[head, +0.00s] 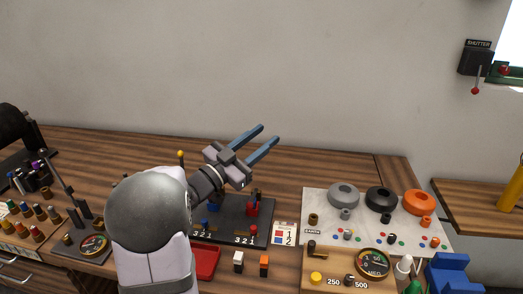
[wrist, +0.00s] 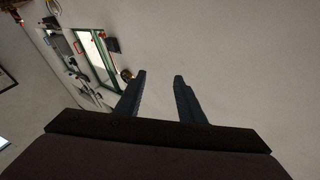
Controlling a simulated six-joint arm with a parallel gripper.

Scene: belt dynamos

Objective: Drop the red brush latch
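My gripper (head: 268,134) is raised above the bench, pointing up and to the right, with its two blue fingers apart and nothing between them. The wrist view also shows the fingers (wrist: 160,75) spread and empty, with the wall and a window beyond. Below the gripper, a dark plate (head: 262,235) marked "3 2 1" carries a red brush part (head: 253,208) on the right and a blue one (head: 212,208) on the left. The red latch is too small to make out clearly, so I cannot tell its position. My arm covers the plate's left side.
A small card (head: 283,235), a red tray (head: 207,260), and a white block (head: 238,261) and an orange block (head: 264,264) lie near the plate. A white board (head: 322,205) with grey, black and orange rings stands right. The back bench is mostly clear.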

